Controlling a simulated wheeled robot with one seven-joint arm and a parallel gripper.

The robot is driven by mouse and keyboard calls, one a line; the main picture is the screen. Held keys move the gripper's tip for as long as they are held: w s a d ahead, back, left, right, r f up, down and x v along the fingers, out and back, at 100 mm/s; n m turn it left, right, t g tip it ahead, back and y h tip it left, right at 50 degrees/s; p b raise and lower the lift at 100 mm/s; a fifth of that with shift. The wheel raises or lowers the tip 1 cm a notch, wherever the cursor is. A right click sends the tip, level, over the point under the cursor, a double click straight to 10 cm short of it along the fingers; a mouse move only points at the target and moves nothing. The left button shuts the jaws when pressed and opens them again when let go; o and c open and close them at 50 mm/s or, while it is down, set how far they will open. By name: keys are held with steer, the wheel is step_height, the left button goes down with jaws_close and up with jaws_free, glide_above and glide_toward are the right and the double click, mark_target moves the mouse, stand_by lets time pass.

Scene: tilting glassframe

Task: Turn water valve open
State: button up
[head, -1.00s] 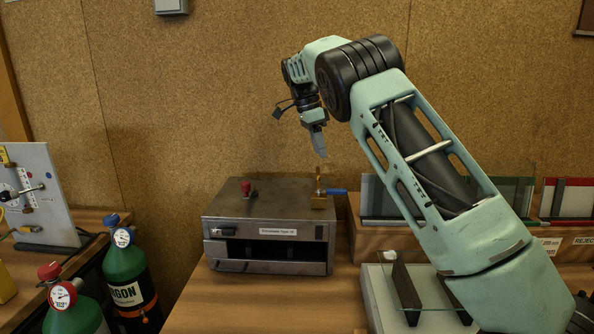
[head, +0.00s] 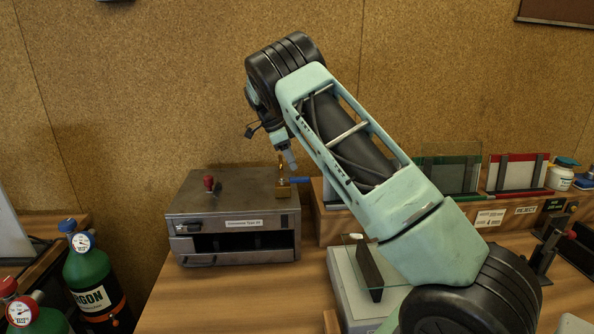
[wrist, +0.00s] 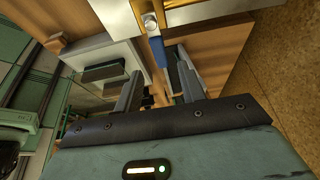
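The water valve (head: 285,190) is a small brass body at the right end of a grey metal box's top. Its blue lever (head: 300,180) points right. In the wrist view the blue lever (wrist: 159,53) lies ahead of my gripper (wrist: 158,68), roughly in line with the gap between its fingers. The two fingers are apart with nothing clamped between them. In the head view my gripper (head: 290,160) points down just above the valve. Whether a finger touches the lever I cannot tell.
The metal box (head: 232,253) stands on the wooden bench (head: 200,302) and has a red knob (head: 209,183). Glass panes in a wooden rack (head: 333,222) are on the right. Gas bottles (head: 95,285) stand at left. A cork wall (head: 130,120) is behind.

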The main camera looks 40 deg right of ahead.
mark_target(297, 178)
steer(key=shift+p+x, duration=0.6)
steer(key=shift+x, duration=2.15)
jaws_close()
